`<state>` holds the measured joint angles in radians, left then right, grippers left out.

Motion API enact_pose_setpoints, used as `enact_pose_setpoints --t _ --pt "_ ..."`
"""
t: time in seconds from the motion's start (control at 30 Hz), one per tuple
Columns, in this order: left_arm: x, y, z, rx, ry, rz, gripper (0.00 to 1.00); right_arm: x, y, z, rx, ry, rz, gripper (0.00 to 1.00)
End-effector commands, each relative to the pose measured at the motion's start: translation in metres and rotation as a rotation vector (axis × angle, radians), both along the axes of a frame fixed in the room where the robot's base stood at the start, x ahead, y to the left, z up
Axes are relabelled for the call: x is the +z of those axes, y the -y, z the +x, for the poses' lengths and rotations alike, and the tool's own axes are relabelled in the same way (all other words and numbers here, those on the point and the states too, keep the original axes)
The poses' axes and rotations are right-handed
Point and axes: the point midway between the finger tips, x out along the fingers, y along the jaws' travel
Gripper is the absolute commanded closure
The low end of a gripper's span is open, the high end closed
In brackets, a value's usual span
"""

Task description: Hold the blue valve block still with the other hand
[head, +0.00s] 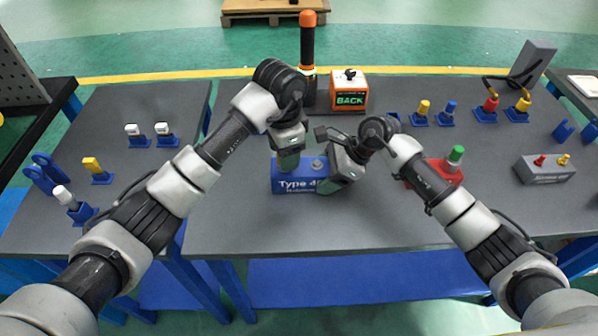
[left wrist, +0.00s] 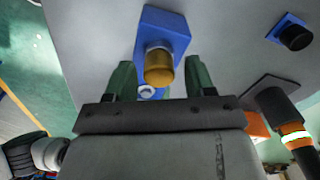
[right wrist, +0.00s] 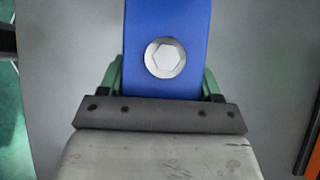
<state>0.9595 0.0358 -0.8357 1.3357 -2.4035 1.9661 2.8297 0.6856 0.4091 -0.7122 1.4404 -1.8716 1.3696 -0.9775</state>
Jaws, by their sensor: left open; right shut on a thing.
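The blue valve block (head: 286,184), lettered "Type 4…", sits on the grey table at its middle. My right gripper (head: 336,184) is shut on its right end. In the right wrist view the block (right wrist: 140,45) lies between the green fingers (right wrist: 163,92), with a grey hex bolt (right wrist: 165,58) on it. My left gripper (head: 288,168) is open above the block's left part. In the left wrist view a brass cap (left wrist: 158,67) on the block (left wrist: 165,28) shows between its open fingers (left wrist: 155,78). In the head view the gripper hides this cap.
An orange "BACK" box (head: 349,97) and an orange-black tool (head: 308,50) stand behind the block. A red block with a green cap (head: 456,155) is to the right, partly behind my right arm. Several small fittings stand at both sides. The table front is clear.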

Motion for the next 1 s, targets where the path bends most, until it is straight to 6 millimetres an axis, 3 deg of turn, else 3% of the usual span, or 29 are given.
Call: enact_pose_setpoints --t 1.0 --pt "-0.0001 0.0006 -0.0005 -1.107 -0.001 0.003 0.46 0.0005 -0.0005 0.0001 0.0 0.0 0.002 0.68"
